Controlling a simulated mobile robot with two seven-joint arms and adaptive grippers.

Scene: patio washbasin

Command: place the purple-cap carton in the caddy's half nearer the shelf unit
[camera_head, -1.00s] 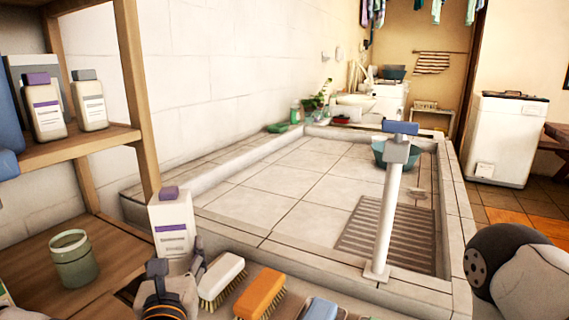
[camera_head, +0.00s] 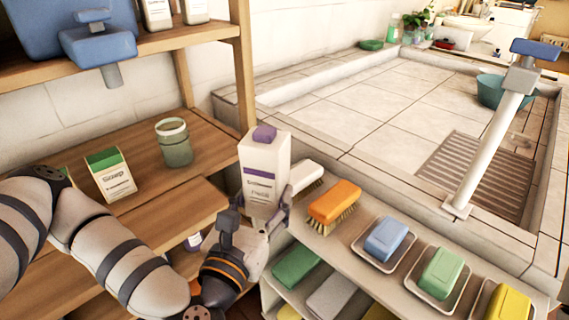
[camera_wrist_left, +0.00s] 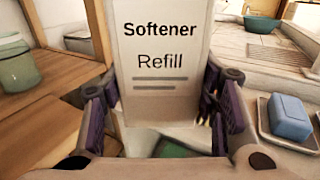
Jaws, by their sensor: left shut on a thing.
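The purple-cap carton (camera_head: 262,170) is white and upright, with a purple cap and a softener label. My left gripper (camera_head: 256,218) is shut on its lower part and holds it in front of the wooden shelf unit's corner post. In the left wrist view the carton (camera_wrist_left: 160,60) stands between the two fingers (camera_wrist_left: 165,110), its label facing the camera. The shelf unit (camera_head: 185,75) is on the left. I cannot make out a caddy in these views. My right gripper is not in view.
A green jar (camera_head: 174,145) and a soap box (camera_head: 110,174) stand on the shelf unit. Brushes (camera_head: 333,202) and soap dishes (camera_head: 384,243) line the ledge right of the carton. The washbasin (camera_head: 400,120) has a tall tap post (camera_head: 490,150) and a wide clear floor.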

